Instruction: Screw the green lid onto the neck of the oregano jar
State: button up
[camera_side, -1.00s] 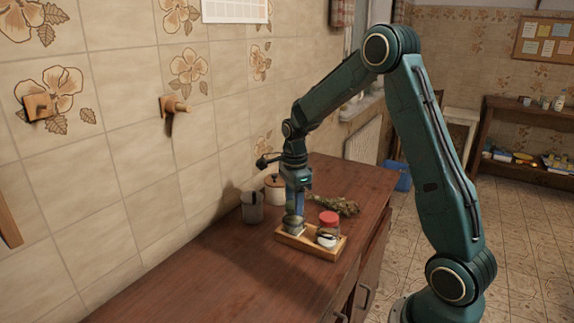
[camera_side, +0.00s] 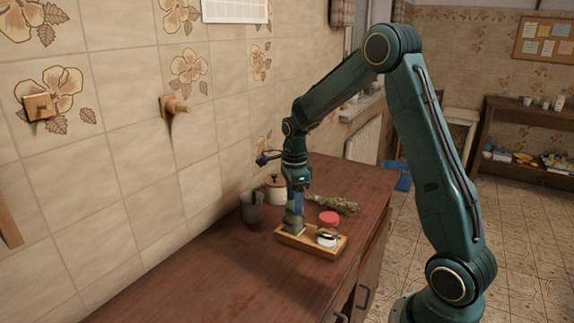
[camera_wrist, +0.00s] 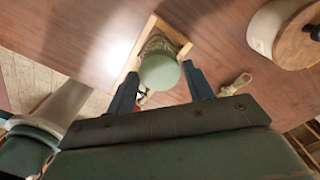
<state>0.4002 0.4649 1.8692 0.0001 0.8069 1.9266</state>
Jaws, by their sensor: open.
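The green lid (camera_wrist: 160,73) sits at the top of the oregano jar (camera_wrist: 156,44) in the wrist view. The jar is clear with dull green-brown contents. I cannot tell whether the lid is tight or level on the neck. The jar stands at the left end of a small wooden tray (camera_side: 337,254). My gripper (camera_wrist: 162,84) is open, with one blue finger on each side of the lid and a gap visible beside it. In the side view my gripper (camera_side: 296,213) points down over the jar and hides most of it.
A red-lidded jar (camera_side: 329,218) and a small white jar (camera_side: 327,239) are at the tray's right end. A dried herb bundle (camera_side: 333,204) lies behind. A grey canister (camera_side: 252,209) and a cream crock (camera_side: 275,189) stand near the tiled wall. The front-left counter is clear.

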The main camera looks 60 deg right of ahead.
jog(key=shift+r, duration=1.3)
jog(key=o, duration=0.6)
jog(key=shift+c, duration=0.2)
jog(key=c, duration=0.5)
jog(key=shift+o, duration=0.2)
jog(key=shift+n, duration=2.3)
jog(key=shift+n, duration=0.3)
